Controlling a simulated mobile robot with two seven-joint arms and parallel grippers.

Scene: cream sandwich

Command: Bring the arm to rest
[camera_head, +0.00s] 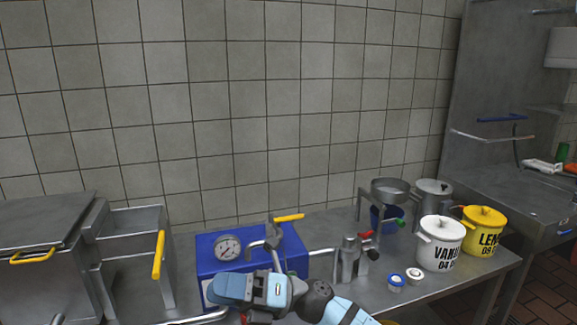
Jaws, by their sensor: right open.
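My right arm (345,312) comes in from the bottom edge, right of centre. Its light blue and dark gripper (246,290) is open and is seen in front of the blue machine (214,268) with a round gauge (229,248). The gripper covers the lower part of that machine, and I cannot tell if they touch. I see nothing held in the gripper, though its fingertips are hard to make out. My left gripper is out of view.
A white pot (440,243) and a yellow pot (484,229) stand on the metal counter at the right. Two small lidded jars (397,281) (415,276) sit in front. Metal bins with yellow handles (158,255) are at left.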

